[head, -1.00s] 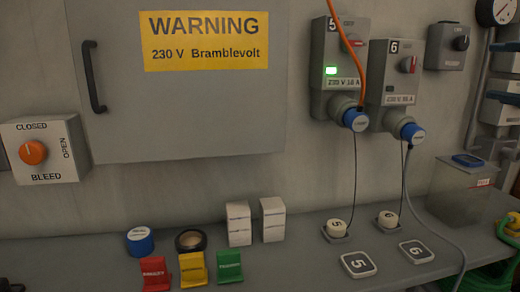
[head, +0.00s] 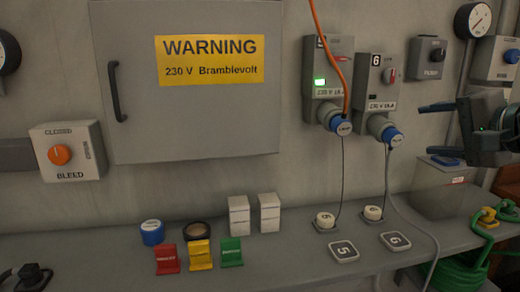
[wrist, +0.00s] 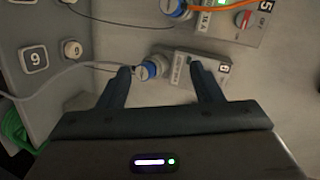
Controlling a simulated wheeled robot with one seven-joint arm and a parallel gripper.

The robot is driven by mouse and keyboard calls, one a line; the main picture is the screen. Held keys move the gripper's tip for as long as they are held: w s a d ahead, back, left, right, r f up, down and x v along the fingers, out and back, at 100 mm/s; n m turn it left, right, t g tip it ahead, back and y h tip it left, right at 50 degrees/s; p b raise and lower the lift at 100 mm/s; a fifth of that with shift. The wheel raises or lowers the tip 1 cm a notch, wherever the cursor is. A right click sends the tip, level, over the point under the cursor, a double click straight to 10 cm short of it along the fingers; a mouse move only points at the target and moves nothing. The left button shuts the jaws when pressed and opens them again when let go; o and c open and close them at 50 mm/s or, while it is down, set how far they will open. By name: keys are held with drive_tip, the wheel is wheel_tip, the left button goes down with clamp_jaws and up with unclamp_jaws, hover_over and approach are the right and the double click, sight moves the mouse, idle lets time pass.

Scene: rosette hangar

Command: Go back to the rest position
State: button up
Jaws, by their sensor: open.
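My gripper shows in the wrist view (wrist: 165,82) with its two dark fingers spread apart and nothing between them that I can see held. Beyond the fingers are the blue plug (wrist: 150,68) and the grey socket box 6 (wrist: 185,70). In the head view a dark part of my arm (head: 485,128) enters at the right edge, right of socket box 6 (head: 376,85). The blue plug (head: 390,134) sits in socket 6, with a grey cable hanging from it. Socket box 5 (head: 328,80) has a lit green lamp and a blue plug (head: 340,125) with an orange cable.
A grey bench (head: 290,262) runs along the wall. It bears red, yellow and green stands, white boxes (head: 239,214), round caps and number tiles (head: 343,251). A grey bin (head: 440,190) and green hose (head: 462,272) are at the right. The warning cabinet (head: 185,125) hangs behind.

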drive_tip(key=a+f+n+g+p, duration=0.4)
drive_tip(key=a+f+g+p, duration=0.4)
drive_tip(key=a, duration=0.5)
drive_tip(key=s+a+f+n+g+h+p, duration=0.3)
drive_tip(key=s+a+f+n+p, duration=0.3)
drive_tip(key=s+f, duration=0.5)
drive_tip(key=shift+s+a+f+n+h, duration=0.15)
drive_tip(key=shift+a+n+h, duration=0.2)
drive_tip(key=shift+n, duration=0.85)
drive_tip(key=shift+d, duration=0.1)
